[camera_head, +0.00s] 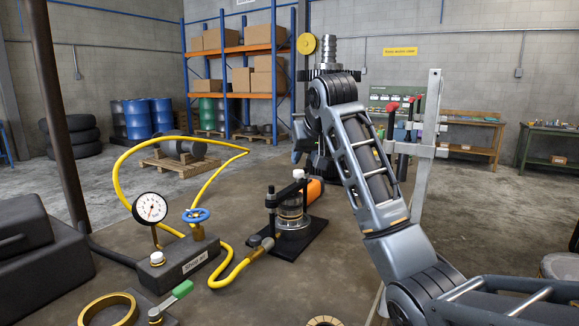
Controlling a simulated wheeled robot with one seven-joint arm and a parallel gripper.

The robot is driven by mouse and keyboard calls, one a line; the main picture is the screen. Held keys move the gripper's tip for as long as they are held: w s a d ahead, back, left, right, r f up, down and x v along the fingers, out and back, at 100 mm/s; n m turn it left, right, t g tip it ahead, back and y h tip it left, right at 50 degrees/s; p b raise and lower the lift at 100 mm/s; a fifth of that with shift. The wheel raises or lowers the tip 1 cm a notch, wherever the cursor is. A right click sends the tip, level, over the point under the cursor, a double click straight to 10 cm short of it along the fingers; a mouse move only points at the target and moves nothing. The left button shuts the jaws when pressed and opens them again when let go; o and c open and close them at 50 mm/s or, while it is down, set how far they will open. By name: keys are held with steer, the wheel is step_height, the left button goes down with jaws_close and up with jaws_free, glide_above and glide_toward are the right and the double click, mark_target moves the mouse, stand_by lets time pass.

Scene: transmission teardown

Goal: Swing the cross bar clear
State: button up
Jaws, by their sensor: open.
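The leak-test fixture (292,214) stands on a black base plate (290,241) at the middle of the bench. It has a clear cylinder between dark posts. A dark cross bar (286,193) lies over its top, with a pale knob (298,174) above it. An orange cylinder (315,190) lies just behind. My arm rises from the lower right and bends down behind its elbow. My gripper (298,155) shows small and dark, apart from and above the fixture, partly hidden by my arm. It is open, and I see nothing held in it.
A gauge (150,208), blue valve wheel (195,215) and yellow hose (236,272) lie left of the fixture. A gear shaft (328,52) stands behind my arm. A grey upright with red-handled clamps (424,150) is to the right. Bare bench (325,270) lies in front.

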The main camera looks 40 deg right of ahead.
mark_target(299, 171)
steer(key=x, duration=0.7)
steer(key=shift+w+f+p, duration=0.1)
steer(key=shift+f+p, duration=0.05)
steer(key=shift+p, duration=0.25)
steer(key=shift+c, duration=0.2)
jaws_close()
